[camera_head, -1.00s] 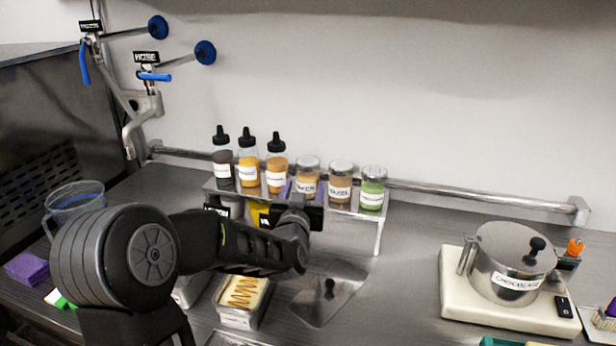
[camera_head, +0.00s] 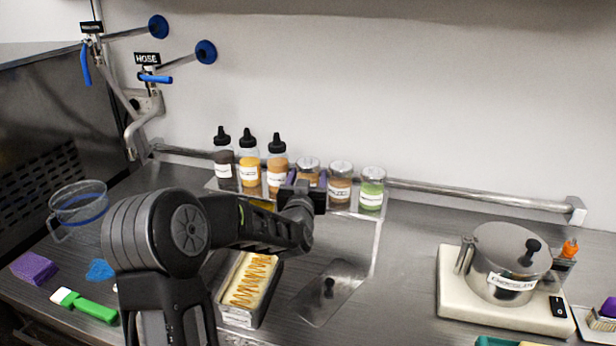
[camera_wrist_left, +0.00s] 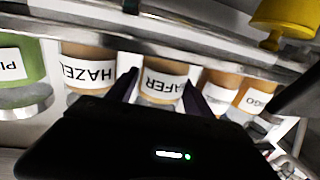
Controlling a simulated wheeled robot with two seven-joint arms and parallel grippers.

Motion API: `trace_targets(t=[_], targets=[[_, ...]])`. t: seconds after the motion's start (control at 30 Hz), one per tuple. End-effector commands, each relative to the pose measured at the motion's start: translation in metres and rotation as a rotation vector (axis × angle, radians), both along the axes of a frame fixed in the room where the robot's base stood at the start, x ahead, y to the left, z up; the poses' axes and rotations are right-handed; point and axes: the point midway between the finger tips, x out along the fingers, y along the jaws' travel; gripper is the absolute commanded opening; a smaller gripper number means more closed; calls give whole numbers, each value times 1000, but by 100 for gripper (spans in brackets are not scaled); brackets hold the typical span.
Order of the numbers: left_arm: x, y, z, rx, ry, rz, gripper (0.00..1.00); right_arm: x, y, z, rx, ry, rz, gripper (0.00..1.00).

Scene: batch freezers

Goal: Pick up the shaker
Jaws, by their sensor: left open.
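Three shakers with metal lids stand in a row on a raised metal shelf (camera_head: 347,212). The left one, a wafer shaker (camera_head: 307,163), has brown contents; its label reads "AFER" upside down in the left wrist view (camera_wrist_left: 163,82). Beside it stand a hazelnut shaker (camera_head: 340,182) and a green shaker (camera_head: 372,190). My left gripper (camera_head: 307,179) is open at the wafer shaker, with one purple-padded finger on each side in both views. Whether the pads touch it I cannot tell. The gripper hides its lower part in the head view. My right gripper is not in view.
Several black-capped sauce bottles (camera_head: 248,163) stand close left of the wafer shaker. A wall rail (camera_head: 480,197) runs behind. A metal pan (camera_head: 250,287) sits below my arm. A pot (camera_head: 508,262) on a white base stands right. Counter between shelf and pot is clear.

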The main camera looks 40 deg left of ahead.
Motion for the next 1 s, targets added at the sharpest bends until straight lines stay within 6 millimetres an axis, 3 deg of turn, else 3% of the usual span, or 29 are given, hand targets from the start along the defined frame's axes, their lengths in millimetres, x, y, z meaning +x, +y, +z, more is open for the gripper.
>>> trace_targets(t=[0.43, 1.0], targets=[[0, 0, 0, 0, -1, 0, 60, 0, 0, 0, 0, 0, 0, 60], [0, 0, 0, 0, -1, 0, 14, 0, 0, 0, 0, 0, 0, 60]])
